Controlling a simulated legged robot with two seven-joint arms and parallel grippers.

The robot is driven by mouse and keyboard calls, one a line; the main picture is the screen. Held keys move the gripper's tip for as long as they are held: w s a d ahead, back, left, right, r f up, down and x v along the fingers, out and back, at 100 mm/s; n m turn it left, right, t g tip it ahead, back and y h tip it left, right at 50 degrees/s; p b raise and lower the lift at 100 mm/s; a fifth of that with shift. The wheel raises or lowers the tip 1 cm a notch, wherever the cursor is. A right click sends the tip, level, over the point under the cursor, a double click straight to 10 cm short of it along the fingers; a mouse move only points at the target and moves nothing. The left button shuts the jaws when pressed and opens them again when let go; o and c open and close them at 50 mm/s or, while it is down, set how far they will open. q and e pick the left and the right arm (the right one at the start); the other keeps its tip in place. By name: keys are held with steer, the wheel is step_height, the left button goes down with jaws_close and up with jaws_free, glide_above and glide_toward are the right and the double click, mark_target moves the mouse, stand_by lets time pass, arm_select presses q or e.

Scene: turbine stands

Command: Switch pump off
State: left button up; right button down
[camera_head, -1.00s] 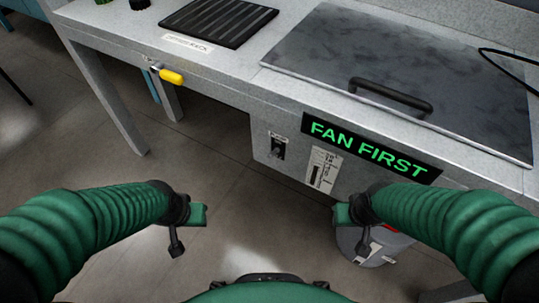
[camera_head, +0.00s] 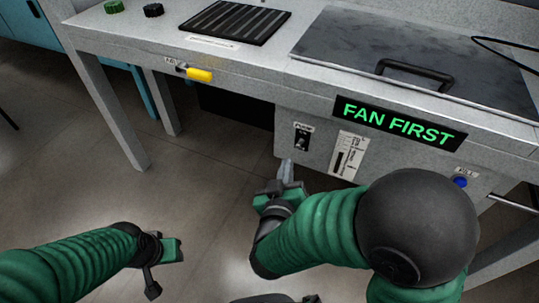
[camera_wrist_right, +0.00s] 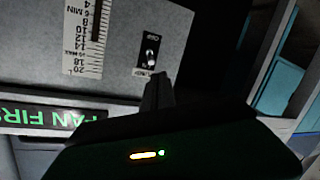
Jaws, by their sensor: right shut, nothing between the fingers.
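The pump switch (camera_head: 302,140) is a small dark toggle plate under a small label on the grey front panel below the table. It shows upside down in the right wrist view (camera_wrist_right: 151,55), with a light toggle tip. My right gripper (camera_head: 287,172) is shut and empty, just below and left of the switch in the head view. Its fingers (camera_wrist_right: 158,92) point at the panel beside the switch's label, apart from the toggle as far as I can tell. My left gripper (camera_head: 175,250) hangs low over the floor, away from the table; its jaw opening is unclear.
A lit FAN FIRST sign (camera_head: 400,123) and a white level gauge (camera_head: 346,155) sit right of the switch. A yellow handle (camera_head: 200,75) juts from the table edge. A blue button (camera_head: 460,182) is at right. A lidded basin (camera_head: 420,60) tops the table.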

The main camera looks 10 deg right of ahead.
mark_target(299, 144)
steer(key=shift+s+r+h, duration=0.4)
steer(key=shift+s+h, duration=0.1)
steer(key=shift+s, duration=0.1)
steer(key=shift+r+b+x, duration=0.2)
steer(key=shift+b+x, duration=2.15)
steer(key=shift+x, duration=2.6)
steer(key=shift+w+a+f, duration=0.1)
steer(key=shift+f, duration=0.05)
